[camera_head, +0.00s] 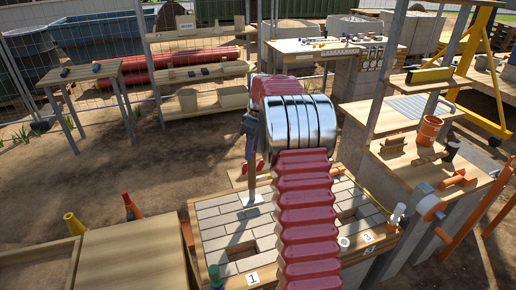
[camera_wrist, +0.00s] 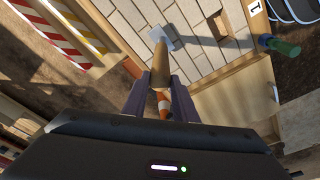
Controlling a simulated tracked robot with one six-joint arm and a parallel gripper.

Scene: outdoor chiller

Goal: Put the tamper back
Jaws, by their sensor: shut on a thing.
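My gripper (camera_wrist: 160,100) is shut on the tamper's wooden handle (camera_wrist: 159,62) in the wrist view. The tamper's flat grey plate (camera_wrist: 169,40) shows at the far end of the handle, over the pale paving blocks. In the head view, my arm hides part of the gripper. The tamper plate (camera_head: 251,198) shows left of my arm, above or on the paving bed (camera_head: 215,222). The handle looks nearly upright there. I cannot tell whether the plate touches the blocks.
The wood-framed bed has dark gaps (camera_head: 242,250) among its blocks. A cluttered workbench (camera_head: 425,160) is at right. Open dirt lies behind left.

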